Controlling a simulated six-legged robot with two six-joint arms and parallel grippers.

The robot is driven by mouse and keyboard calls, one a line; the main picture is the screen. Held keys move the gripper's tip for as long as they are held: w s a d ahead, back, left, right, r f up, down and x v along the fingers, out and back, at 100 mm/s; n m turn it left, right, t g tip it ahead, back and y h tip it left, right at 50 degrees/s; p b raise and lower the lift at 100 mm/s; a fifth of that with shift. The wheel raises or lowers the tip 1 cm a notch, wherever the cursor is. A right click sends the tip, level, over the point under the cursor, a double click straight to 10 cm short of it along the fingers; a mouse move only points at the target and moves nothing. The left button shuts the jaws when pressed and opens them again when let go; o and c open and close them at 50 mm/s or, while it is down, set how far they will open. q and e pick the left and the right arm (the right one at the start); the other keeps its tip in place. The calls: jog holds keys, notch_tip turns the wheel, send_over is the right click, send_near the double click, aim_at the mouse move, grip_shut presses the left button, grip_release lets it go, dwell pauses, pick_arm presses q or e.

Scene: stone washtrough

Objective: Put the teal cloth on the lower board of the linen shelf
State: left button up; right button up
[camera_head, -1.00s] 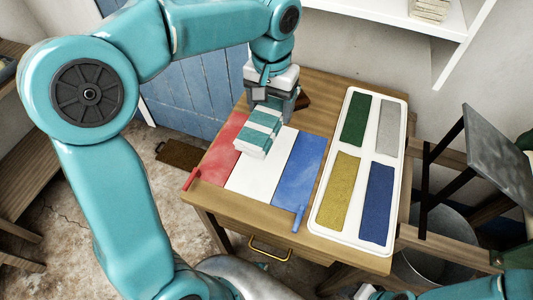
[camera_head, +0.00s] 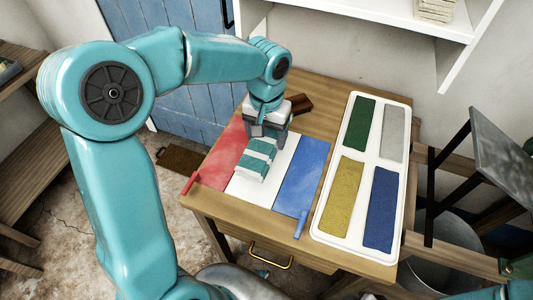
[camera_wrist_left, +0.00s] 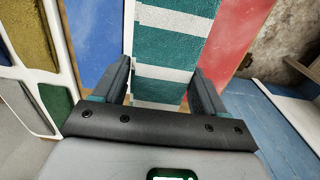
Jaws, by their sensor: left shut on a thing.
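The teal cloth (camera_head: 257,158) is a folded block with teal and white stripes, over the white panel close to its border with the red panel. My left gripper (camera_head: 264,136) points down and is shut on the teal cloth at its far end. In the left wrist view, the cloth (camera_wrist_left: 168,48) runs away from between the two fingers (camera_wrist_left: 162,85). I cannot tell whether it touches the tabletop. A white shelf unit (camera_head: 385,20) stands behind on the right, with a pale folded stack (camera_head: 435,10) on a board. My right gripper is not in view.
The wooden table (camera_head: 330,262) carries red (camera_head: 215,165), white (camera_head: 240,190) and blue (camera_head: 300,180) panels. A white tray (camera_head: 345,236) with coloured strips fills its right side. A brown block (camera_head: 300,103) lies behind the gripper. A wooden shelf unit (camera_head: 20,185) stands at left.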

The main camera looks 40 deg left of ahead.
pick_arm(q)
jog(key=shift+f, duration=3.55)
jog(key=shift+f+b, duration=0.15)
jog(key=shift+b, duration=0.15)
jog(key=shift+f, duration=0.15)
jog(key=o, duration=1.1)
jog(key=shift+c, duration=0.2)
